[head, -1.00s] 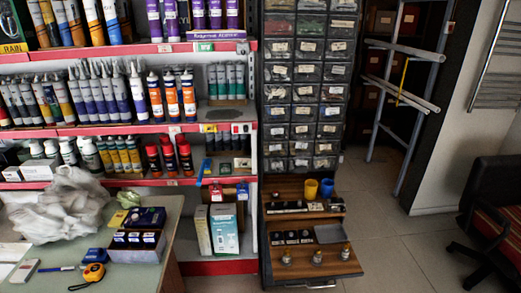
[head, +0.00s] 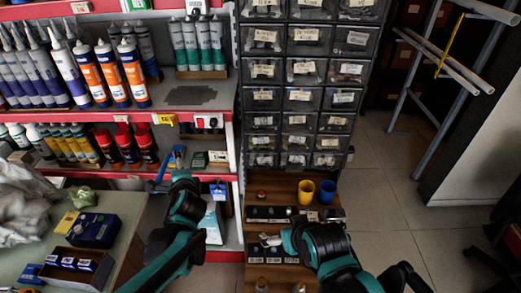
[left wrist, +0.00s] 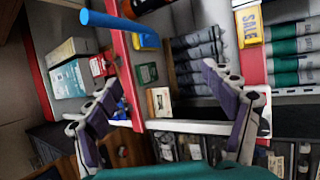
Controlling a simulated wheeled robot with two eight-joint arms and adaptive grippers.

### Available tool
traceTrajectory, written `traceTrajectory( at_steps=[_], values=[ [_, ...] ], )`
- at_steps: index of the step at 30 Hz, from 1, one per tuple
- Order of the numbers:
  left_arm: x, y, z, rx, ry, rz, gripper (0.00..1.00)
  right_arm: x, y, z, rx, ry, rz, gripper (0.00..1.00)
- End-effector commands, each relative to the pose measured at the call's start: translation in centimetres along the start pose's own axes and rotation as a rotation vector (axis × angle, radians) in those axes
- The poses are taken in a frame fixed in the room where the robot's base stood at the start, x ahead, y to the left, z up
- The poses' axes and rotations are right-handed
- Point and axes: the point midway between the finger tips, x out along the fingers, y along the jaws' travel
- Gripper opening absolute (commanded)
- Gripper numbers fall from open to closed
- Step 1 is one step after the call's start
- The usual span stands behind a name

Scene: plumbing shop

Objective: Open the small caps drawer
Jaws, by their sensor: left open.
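A dark cabinet of small labelled drawers (head: 298,95) stands in the middle of the head view. All its visible drawer fronts look shut, and their labels are too small to read, so I cannot tell which is the small caps drawer. My left gripper (head: 176,160) is left of the cabinet, in front of the red-edged shelf and apart from the drawers. In the left wrist view its two fingers (left wrist: 162,78) are spread, with nothing held between them. My right gripper (head: 272,240) is low, over the wooden display steps below the drawers; its fingers are unclear.
The wooden steps (head: 255,187) hold a yellow cup (head: 306,192), a blue cup (head: 327,191) and small fittings. Shelves of tubes and bottles (head: 120,75) stand left. A table with boxes (head: 94,230) is at lower left.

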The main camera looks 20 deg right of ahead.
Motion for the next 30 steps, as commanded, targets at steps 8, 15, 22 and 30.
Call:
traceTrajectory(
  at_steps=[8, 15, 22, 30],
  values=[
    [4.7, -1.3, -15.6, 0.796, 0.034, -0.337, 0.83, -1.1, 0.0, -0.8, 0.000, 0.000, 0.000, 1.00],
    [4.3, 2.1, -25.8, 1.284, -0.014, -0.579, 0.83, -1.6, 0.0, -1.1, 0.000, 0.000, 0.000, 1.00],
    [4.2, 3.7, -29.0, 1.439, -0.046, -0.661, 0.83, -1.6, 0.0, -1.1, 0.000, 0.000, 0.000, 1.00],
    [7.6, 2.1, -30.4, 1.441, -0.047, -0.661, 0.83, -0.7, 0.0, -0.5, 0.000, 0.000, 0.000, 1.00]
  ],
)
